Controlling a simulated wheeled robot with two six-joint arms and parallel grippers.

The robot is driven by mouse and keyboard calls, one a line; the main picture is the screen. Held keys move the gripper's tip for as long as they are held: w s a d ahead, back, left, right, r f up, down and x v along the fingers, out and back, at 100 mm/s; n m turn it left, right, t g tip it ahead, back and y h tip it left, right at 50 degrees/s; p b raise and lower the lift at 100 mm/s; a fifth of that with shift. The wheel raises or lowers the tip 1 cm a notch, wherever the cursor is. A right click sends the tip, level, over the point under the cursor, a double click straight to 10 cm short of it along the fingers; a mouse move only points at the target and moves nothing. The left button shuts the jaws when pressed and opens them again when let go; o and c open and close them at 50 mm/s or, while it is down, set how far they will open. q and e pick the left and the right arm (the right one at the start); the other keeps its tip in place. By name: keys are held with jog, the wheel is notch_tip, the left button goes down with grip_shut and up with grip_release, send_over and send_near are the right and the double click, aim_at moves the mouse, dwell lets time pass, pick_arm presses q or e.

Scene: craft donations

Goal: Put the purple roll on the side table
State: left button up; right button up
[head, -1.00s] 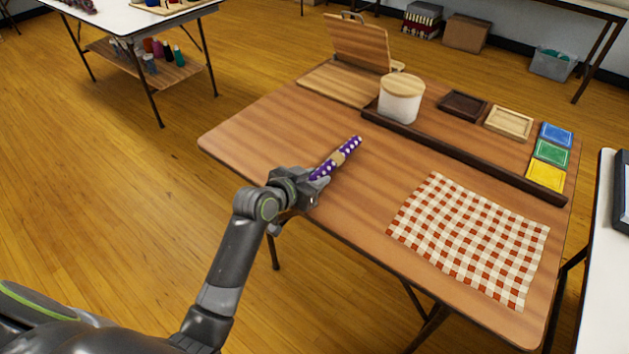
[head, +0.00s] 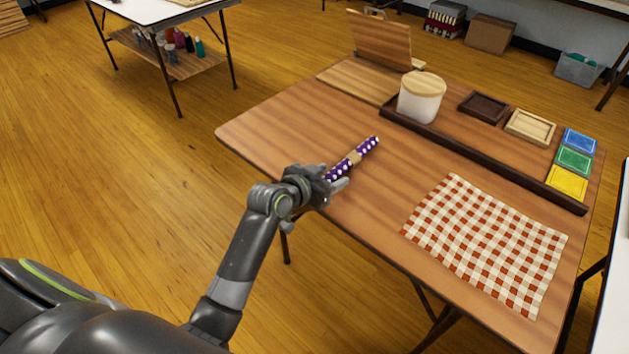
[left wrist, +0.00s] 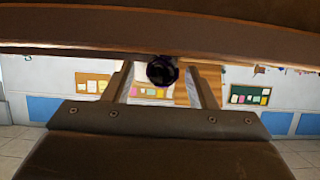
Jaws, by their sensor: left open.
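The purple roll (head: 366,147), dotted white with a tan band, is over the front left part of the wooden table (head: 270,128) and appears to lie on it. My left gripper (head: 337,185) is open at the roll's near end, by the table's front edge. In the left wrist view the roll's dark round end (left wrist: 162,71) shows between the two spread fingers of the left gripper (left wrist: 160,84). Contact with the fingers cannot be made out. My right gripper is not in view. Which table is the side table is not clear from the frames.
A checked cloth (head: 487,243) lies on the table's right part. A dark strip (head: 480,150), a lidded white jar (head: 421,97) and several small trays and cards are behind. A white table (head: 612,290) is at right; another (head: 165,9) stands at back left.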

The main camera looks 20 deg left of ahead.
pick_arm(q)
jog(key=p+v, duration=0.1)
jog(key=v, duration=1)
jog(key=shift+s, duration=0.2)
jog(key=shift+a+r, duration=0.1)
jog(key=shift+r, duration=0.05)
jog(key=s+a+f+n+g+y, duration=0.1)
jog(key=s+a+f+y, duration=0.15)
jog(key=f, duration=0.75)
jog(key=s+a+f+n+g+y, duration=0.1)
jog(key=s+a+f+n+g, duration=0.15)
jog(key=f, duration=0.75)
jog(key=s+a+f+n+g+y, duration=0.1)
jog(key=s+a+f+y, duration=0.15)
jog(key=f, duration=0.75)
jog(key=s+f+g, duration=0.2)
jog(key=s+f, duration=0.5)
jog(key=s, duration=0.3)
jog(key=s+a+f+g, duration=0.1)
jog(key=s+f+g, duration=0.1)
jog(key=s+f, duration=0.5)
jog(key=s+a+f+g, duration=0.1)
jog(key=s+f+g, duration=0.2)
jog(key=s+f, duration=0.4)
jog(key=s, duration=0.7)
jog(key=shift+s, duration=0.2)
